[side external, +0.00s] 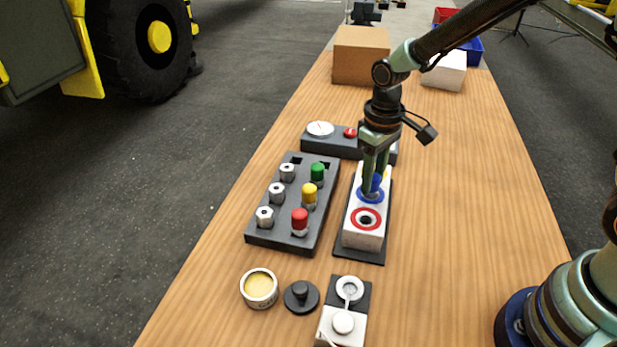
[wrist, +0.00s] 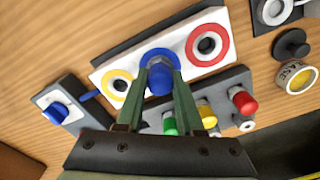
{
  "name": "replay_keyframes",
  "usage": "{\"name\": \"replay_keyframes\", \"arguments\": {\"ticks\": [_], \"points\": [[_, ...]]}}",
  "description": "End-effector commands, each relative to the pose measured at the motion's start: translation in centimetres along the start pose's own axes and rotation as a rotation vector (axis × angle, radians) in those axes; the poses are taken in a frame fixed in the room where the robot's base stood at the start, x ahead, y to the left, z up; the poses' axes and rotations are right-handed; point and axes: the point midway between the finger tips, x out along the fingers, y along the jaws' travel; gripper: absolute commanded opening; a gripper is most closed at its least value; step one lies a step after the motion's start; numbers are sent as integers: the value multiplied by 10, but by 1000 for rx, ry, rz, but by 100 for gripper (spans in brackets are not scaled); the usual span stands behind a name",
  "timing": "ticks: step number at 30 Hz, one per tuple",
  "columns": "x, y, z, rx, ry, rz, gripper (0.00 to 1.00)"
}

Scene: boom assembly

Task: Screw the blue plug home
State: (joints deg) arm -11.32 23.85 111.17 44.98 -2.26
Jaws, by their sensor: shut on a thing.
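The blue plug (wrist: 160,82) stands at the blue-ringed port (wrist: 148,57) in the middle of the white block (wrist: 178,40). In the side view the plug (side external: 374,184) shows between my fingers, above the blue ring (side external: 370,196). My gripper (wrist: 160,72) is shut on the blue plug, pointing down at the port. In the side view my gripper (side external: 375,178) covers part of the plug and the block's far end. How deep the plug sits cannot be told. The red-ringed port (side external: 367,219) and yellow-ringed port (wrist: 117,86) are empty.
A dark rack (side external: 256,231) left of the block holds green (side external: 318,171), yellow (side external: 309,194) and red (side external: 299,219) plugs and several metal fittings. A panel with a gauge (side external: 320,129) stands behind. A tin (side external: 259,288) and black knob (side external: 301,296) lie in front.

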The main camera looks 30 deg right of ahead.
Motion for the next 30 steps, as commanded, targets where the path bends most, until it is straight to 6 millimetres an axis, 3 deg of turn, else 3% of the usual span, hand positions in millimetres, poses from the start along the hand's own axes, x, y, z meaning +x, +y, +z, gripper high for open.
{"name": "replay_keyframes", "arguments": {"ticks": [15, 22, 23, 25, 30], "points": [[0, 0, 0, 10, 0, 0, 0], [0, 0, 0, 249, 0, 0, 0], [0, 0, 0, 255, 0, 0, 28], [0, 0, 0, 249, 0, 0, 2], [0, 0, 0, 247, 0, 0, 0]]}}
